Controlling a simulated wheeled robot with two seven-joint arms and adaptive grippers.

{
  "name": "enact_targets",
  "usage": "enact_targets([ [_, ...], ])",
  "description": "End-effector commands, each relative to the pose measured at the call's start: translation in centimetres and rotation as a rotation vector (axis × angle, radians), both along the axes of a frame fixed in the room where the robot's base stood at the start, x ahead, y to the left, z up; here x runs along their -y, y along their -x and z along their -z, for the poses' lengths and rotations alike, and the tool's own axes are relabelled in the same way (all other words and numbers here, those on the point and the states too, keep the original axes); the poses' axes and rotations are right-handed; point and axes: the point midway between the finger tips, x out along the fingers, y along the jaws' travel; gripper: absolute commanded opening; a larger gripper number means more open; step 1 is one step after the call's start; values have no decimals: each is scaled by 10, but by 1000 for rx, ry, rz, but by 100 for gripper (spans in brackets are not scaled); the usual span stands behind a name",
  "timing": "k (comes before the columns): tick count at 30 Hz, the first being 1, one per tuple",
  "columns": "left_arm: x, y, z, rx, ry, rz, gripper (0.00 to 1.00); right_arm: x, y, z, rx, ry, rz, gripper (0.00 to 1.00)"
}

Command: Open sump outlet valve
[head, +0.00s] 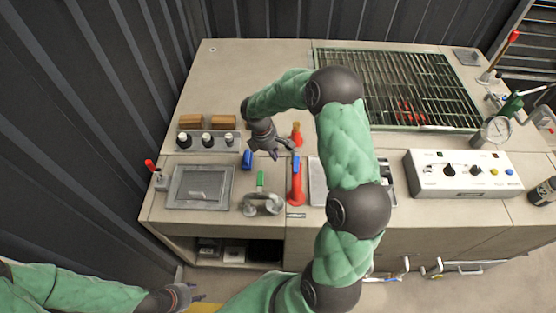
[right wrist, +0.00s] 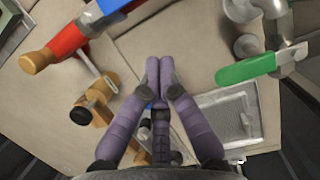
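Several coloured valve handles stand on the bench: a blue handle (head: 247,159), a green handle (head: 260,179) on grey pipework, and a red handle (head: 296,185). I cannot read which one is the sump outlet valve. In the right wrist view, the green handle (right wrist: 246,68) is right of the fingers and the red part (right wrist: 66,40) is upper left. A bit of blue shows between the fingers, mostly hidden. My left gripper (head: 190,294) is open and empty, low in front of the bench.
A grey panel (head: 186,202) lies left of the handles, with a row of knobs (head: 207,139) behind it. A red lever (head: 150,166) is at the left edge. A green grating (head: 440,88) and a white control box (head: 437,182) are to the right. The back left is clear.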

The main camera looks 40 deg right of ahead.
Motion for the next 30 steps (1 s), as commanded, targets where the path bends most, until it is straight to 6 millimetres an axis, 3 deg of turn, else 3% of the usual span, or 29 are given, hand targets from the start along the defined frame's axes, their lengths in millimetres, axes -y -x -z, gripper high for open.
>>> enact_targets([
  [3,0,0,-2,0,0,0,40,-4,-4,-20,3,0,-2,0],
  [9,0,-1,-3,1,0,0,40,-7,-7,-36,0,0,-2,0],
  [30,0,0,-3,1,0,0,40,-7,-7,-38,0,0,-1,0],
])
